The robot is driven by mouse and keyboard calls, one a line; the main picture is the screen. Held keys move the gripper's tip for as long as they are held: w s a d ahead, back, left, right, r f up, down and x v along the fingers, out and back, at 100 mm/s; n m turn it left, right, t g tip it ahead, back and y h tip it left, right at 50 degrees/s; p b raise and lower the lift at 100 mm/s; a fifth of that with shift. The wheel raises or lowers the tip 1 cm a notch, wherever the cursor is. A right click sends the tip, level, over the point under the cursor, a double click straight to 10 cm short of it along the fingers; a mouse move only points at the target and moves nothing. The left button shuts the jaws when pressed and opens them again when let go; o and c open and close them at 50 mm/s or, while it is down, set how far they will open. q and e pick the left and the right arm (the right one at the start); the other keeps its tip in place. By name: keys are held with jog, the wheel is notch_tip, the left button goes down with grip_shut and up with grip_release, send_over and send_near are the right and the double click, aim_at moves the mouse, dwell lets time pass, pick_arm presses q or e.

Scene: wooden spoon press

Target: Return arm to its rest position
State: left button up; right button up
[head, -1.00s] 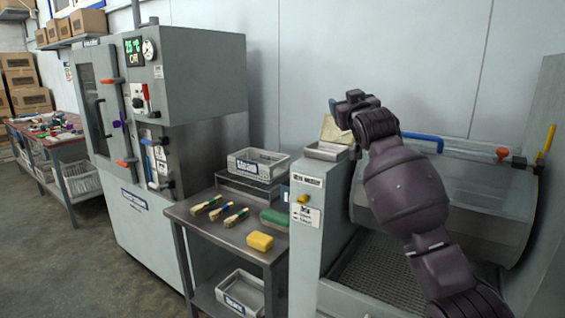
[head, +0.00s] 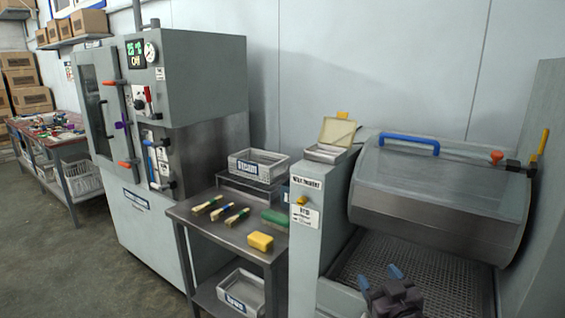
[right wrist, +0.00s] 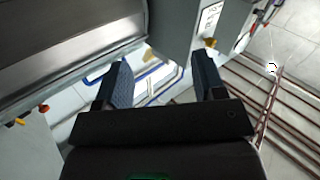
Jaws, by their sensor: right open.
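My right gripper (head: 380,277) is low at the bottom right of the head view, in front of the machine with the hinged cover (head: 440,195). Its two fingers are apart and nothing is between them. In the right wrist view both fingers (right wrist: 160,85) stand wide apart, with no object held. The rest of my right arm is mostly out of the head view. My left gripper is not in view.
A steel table (head: 190,213) holds several brushes, a yellow sponge (head: 260,241) and a grey bin (head: 258,163). A tall grey press cabinet (head: 205,75) stands to its left. A small open box (head: 332,138) sits on the machine. Floor at left is clear.

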jog(key=s+d+f+m+g+h, duration=0.1)
jog(key=s+d+f+g, duration=0.1)
jog(key=s+f, duration=0.5)
jog(key=s+d+f+m+g+h, duration=0.1)
jog(key=s+f, duration=0.6)
jog(key=s, duration=0.7)
jog(key=s+d+f+m+g+p, duration=0.1)
jog(key=s+d+f+g, duration=0.2)
jog(key=s+f, duration=0.5)
jog(key=shift+s+d+g+h, duration=0.25)
jog(key=shift+s+g+h, duration=0.15)
jog(key=shift+s, duration=0.75)
